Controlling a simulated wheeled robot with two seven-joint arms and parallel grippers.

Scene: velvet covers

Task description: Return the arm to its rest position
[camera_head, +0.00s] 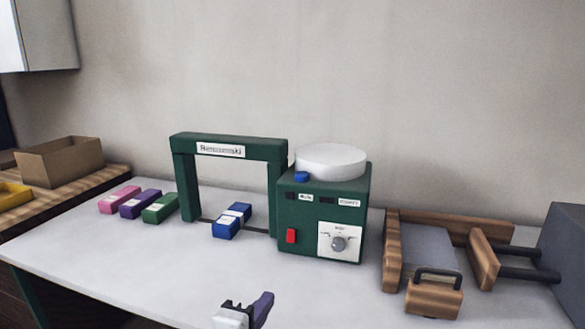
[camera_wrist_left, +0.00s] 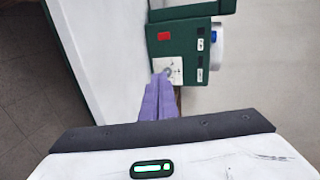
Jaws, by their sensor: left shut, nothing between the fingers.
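My left gripper (camera_head: 262,308) shows at the bottom middle of the head view, with purple fingers and a white body. It is shut and empty, in front of the green machine and apart from it. In the left wrist view its purple fingers (camera_wrist_left: 160,98) lie together, with the machine beyond them. My right gripper is in neither view. The green machine (camera_head: 302,230) has a white round top, a red switch and a grey knob; it also shows in the left wrist view (camera_wrist_left: 180,45).
A blue box (camera_head: 229,222) lies under the green arch (camera_head: 187,180). Pink (camera_head: 119,199), purple (camera_head: 140,203) and green (camera_head: 161,207) boxes lie left of it. A wooden frame with a handled block (camera_head: 433,299) stands at right. The table's (camera_head: 110,255) front left is clear.

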